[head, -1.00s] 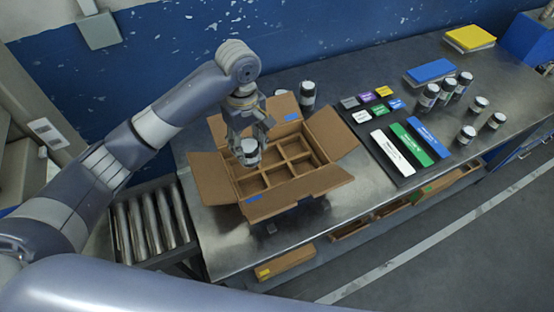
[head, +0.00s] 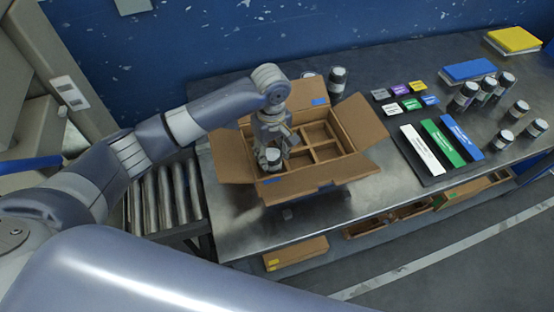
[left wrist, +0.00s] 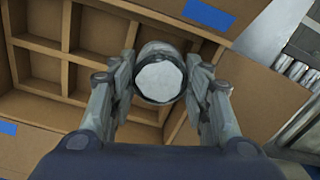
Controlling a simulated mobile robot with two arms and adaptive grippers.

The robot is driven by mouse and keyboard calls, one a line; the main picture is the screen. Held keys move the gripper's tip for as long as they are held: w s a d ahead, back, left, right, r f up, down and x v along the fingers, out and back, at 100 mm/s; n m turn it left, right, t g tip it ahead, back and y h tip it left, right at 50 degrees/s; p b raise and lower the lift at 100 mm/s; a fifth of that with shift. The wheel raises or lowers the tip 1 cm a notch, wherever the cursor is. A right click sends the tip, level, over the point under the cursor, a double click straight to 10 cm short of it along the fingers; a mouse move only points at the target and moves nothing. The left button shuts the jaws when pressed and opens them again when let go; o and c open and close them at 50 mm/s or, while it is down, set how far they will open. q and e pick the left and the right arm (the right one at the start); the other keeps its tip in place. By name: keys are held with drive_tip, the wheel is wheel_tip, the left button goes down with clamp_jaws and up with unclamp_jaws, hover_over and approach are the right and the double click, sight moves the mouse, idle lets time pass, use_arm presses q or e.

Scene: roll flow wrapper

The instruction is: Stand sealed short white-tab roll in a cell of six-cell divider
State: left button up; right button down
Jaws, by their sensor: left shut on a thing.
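My left gripper (head: 272,145) is shut on a short roll (head: 273,157) with a pale top. The roll is held upright over the front-left part of the open cardboard box with the divider (head: 318,140). In the left wrist view the roll's round pale end (left wrist: 159,78) sits between the two fingers, above the divider cells (left wrist: 66,45). Its lower end is hidden, so I cannot tell how deep it is in a cell. The cells that show are empty. No white tab shows on the roll. My right gripper is not in view.
The box flaps (head: 362,120) stand open on several sides. A dark board with white, green and blue strips (head: 444,141) lies right of the box. A roller conveyor (head: 165,200) is at the left.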

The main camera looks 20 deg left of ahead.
sight(272, 163)
use_arm(q)
wheel_tip(272, 163, down, 4)
drive_tip(key=shift+f, duration=0.45)
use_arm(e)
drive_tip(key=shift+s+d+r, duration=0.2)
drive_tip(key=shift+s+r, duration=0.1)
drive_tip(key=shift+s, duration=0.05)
use_arm(q)
drive_tip(key=shift+f+p, duration=0.1)
drive_tip(key=shift+p, duration=0.2)
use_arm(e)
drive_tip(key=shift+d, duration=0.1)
use_arm(q)
drive_tip(key=o, duration=1)
drive_tip(key=shift+c, duration=0.2)
wheel_tip(272, 163, up, 11)
drive_tip(key=shift+w+r+b, duration=0.1)
drive_tip(key=shift+b, duration=0.9)
drive_tip(key=shift+r, duration=0.55)
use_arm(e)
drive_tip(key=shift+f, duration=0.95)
